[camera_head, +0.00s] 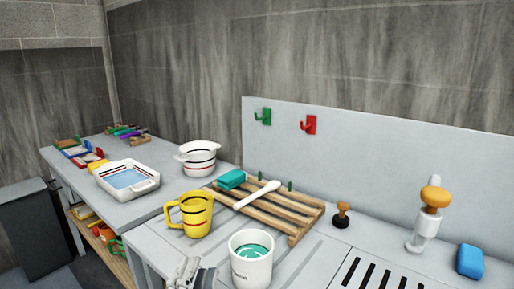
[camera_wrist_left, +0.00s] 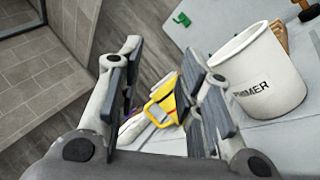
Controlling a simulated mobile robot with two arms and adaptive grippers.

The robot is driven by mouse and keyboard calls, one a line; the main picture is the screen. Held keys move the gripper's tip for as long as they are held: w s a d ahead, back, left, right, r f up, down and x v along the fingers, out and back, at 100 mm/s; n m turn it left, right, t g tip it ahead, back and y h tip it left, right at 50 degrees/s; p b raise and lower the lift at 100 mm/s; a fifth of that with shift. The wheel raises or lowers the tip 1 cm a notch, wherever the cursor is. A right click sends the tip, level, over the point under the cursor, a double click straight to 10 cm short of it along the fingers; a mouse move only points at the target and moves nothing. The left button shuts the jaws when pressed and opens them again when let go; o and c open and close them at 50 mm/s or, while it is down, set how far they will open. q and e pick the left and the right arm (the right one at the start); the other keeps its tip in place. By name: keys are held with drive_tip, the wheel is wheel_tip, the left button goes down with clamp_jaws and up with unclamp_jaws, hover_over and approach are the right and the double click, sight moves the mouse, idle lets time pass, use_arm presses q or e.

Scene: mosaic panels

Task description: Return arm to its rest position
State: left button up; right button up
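My left gripper (camera_head: 190,273) shows at the bottom edge of the head view, just left of a white cup (camera_head: 240,268). In the left wrist view its fingers (camera_wrist_left: 162,85) stand apart with nothing held between them. A yellow mug (camera_head: 196,222) stands behind the gripper; in the left wrist view the mug (camera_wrist_left: 160,108) shows beyond the fingers, partly covered by the right one. The white cup, marked "PRIMER" (camera_wrist_left: 265,80), is beside the right finger; I cannot tell whether they touch. My right gripper is in neither view.
A wooden slatted rack (camera_head: 305,218) holds a teal sponge (camera_head: 231,179) and a white tool (camera_head: 257,194). A white basin (camera_head: 146,185) and white pot (camera_head: 199,157) stand at left. A stamp (camera_head: 342,215), orange-topped bottle (camera_head: 427,215) and blue block (camera_head: 470,262) stand at right.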

use_arm(q)
drive_tip(key=s+d+f+m+g+h, duration=0.2)
drive_tip(key=s+d+f+m+g, duration=0.15)
drive_tip(key=f+m+g, duration=0.4)
drive_tip(key=s+d+f+m+g+h, duration=0.4)
drive_tip(key=f+m, duration=0.4)
drive_tip(key=m, duration=0.4)
drive_tip(key=s+a+f+m+g+y, duration=0.6)
drive_tip(key=s+a+f+y, duration=0.4)
drive_tip(key=s+a+f, duration=0.55)
wheel_tip(320, 180, down, 22)
drive_tip(key=a+f+g, duration=0.1)
drive_tip(key=g, duration=0.2)
drive_tip(key=s+a+f+p, duration=0.1)
drive_tip(key=s+a+f, duration=0.2)
drive_tip(key=s+f, duration=1.2)
drive_tip(key=shift+s+f+n+g, duration=0.3)
drive_tip(key=shift+s+n+g, duration=0.05)
drive_tip(key=shift+s, duration=0.4)
